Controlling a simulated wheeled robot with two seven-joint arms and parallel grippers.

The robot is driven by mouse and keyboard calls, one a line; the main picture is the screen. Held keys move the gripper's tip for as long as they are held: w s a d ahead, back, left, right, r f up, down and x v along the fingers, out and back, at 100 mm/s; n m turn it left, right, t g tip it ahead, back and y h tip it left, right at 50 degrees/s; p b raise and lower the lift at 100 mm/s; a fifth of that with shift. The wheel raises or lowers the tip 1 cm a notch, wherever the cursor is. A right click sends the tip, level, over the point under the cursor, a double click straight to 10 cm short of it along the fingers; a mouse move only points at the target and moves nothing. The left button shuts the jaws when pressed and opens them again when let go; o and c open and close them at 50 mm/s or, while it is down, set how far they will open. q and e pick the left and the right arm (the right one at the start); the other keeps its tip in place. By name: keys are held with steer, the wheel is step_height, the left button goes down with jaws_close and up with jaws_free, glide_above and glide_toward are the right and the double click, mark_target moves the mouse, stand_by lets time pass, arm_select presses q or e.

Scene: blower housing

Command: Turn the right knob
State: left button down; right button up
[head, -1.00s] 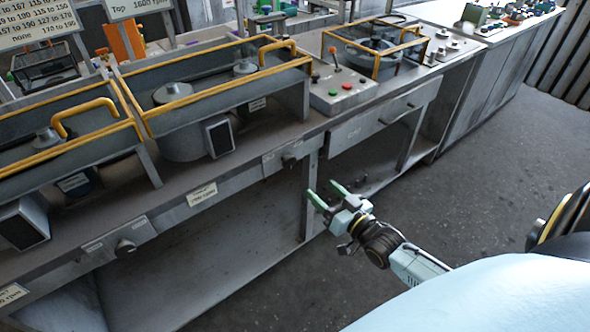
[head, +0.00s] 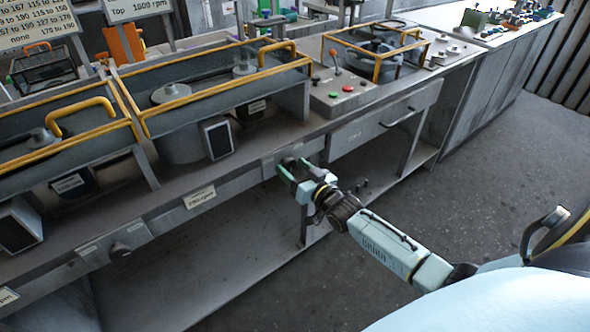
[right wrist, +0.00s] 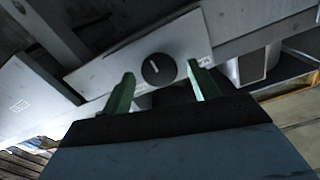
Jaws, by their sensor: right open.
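The right knob (right wrist: 159,69) is a round dark dial with a pale pointer line, set on a light plate (right wrist: 190,40) on the bench front. In the head view the knob (head: 289,163) is partly hidden by my right gripper. My right gripper (head: 293,170) is open at the plate, its green fingers towards the bench. In the right wrist view the fingertips (right wrist: 160,77) lie to either side of the knob, with a gap on each side; I cannot tell whether they touch it. My left gripper is not in view.
Another knob (head: 119,247) sits further left on the bench front. Yellow-railed guards (head: 225,97) stand on the bench top. A control box (head: 340,92) with a red-topped lever and buttons is to the right. The floor (head: 480,180) in front is clear.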

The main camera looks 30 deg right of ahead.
steer(key=c, duration=0.9)
steer(key=shift+c, duration=0.3)
steer(key=shift+r+n+p, duration=0.1)
steer(key=shift+n+p, duration=0.4)
steer(key=shift+n, duration=0.6)
steer(key=o, duration=0.9)
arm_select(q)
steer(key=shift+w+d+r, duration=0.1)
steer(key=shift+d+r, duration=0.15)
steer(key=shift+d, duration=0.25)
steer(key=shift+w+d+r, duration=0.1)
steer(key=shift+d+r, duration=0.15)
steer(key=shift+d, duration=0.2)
arm_select(e)
steer(key=shift+o, duration=0.3)
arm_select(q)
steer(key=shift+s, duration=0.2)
arm_select(e)
steer(key=shift+s, duration=0.1)
